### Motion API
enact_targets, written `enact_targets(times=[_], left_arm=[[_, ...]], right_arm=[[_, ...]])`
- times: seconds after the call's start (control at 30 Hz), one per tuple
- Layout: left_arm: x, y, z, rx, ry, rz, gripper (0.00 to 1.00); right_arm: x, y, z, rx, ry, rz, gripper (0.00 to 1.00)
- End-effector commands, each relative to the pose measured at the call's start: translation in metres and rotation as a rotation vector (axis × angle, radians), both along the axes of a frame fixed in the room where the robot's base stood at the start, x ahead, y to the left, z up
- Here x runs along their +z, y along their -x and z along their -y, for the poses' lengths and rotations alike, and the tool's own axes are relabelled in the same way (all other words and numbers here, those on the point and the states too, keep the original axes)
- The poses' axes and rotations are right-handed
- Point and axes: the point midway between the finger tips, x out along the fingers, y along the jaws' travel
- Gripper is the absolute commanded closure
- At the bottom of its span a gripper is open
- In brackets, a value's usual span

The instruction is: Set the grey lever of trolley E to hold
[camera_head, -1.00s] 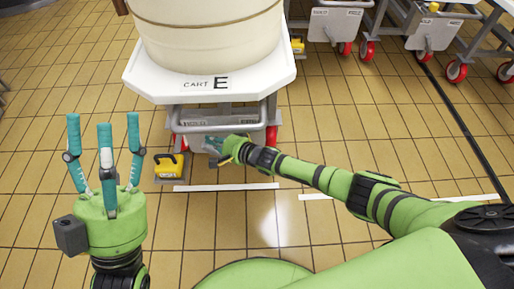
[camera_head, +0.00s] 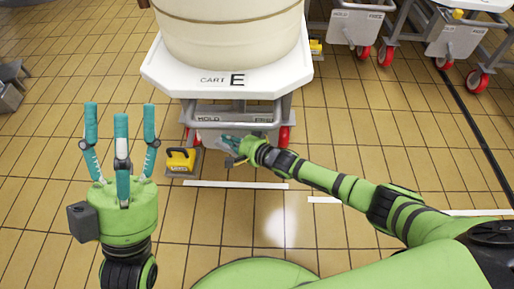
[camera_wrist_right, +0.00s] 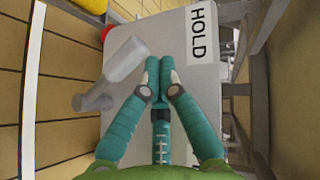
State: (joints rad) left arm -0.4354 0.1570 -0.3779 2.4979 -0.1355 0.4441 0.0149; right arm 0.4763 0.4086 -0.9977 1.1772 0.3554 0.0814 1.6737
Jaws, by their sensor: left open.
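Trolley E (camera_head: 225,84) stands ahead in the head view, with a cream vat on its white top. Its front grey plate has the words HOLD and FREE at its left and right. In the right wrist view the HOLD label (camera_wrist_right: 202,32) is at the upper right. A pale grey lever (camera_wrist_right: 121,64) slants up and right there, left of my fingers. My right gripper (camera_wrist_right: 160,72) has its fingers drawn together in front of the plate; the lever is beside them, not between them. Whether they touch it I cannot tell. My left gripper (camera_head: 120,110) is open and empty, pointing up.
A yellow block (camera_head: 180,160) sits on a floor plate left of the trolley's front. Red wheels (camera_head: 284,136) flank the trolley. Other trolleys (camera_head: 450,42) stand at the back right. White floor strips (camera_head: 235,185) lie in front; the tiled floor at left is mostly clear.

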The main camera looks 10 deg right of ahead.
Motion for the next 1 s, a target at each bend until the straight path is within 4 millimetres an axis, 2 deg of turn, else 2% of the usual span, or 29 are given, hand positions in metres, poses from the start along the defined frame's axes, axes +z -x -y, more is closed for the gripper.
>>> enact_targets(times=[0.3,0.5,0.7,1.0], left_arm=[[0.0,0.0,0.0,-0.001,-0.001,-0.001,0.41],[0.0,0.0,0.0,-0.001,-0.001,-0.001,0.41],[0.0,0.0,0.0,-0.001,-0.001,-0.001,0.41],[0.0,0.0,0.0,-0.001,-0.001,-0.001,0.41]], right_arm=[[0.016,0.046,0.036,0.001,0.001,-0.002,1.0],[0.024,0.067,0.053,0.001,0.002,-0.001,1.0],[0.028,0.074,0.058,0.001,0.002,0.001,1.0],[0.028,0.074,0.058,0.001,0.002,0.001,1.0]])
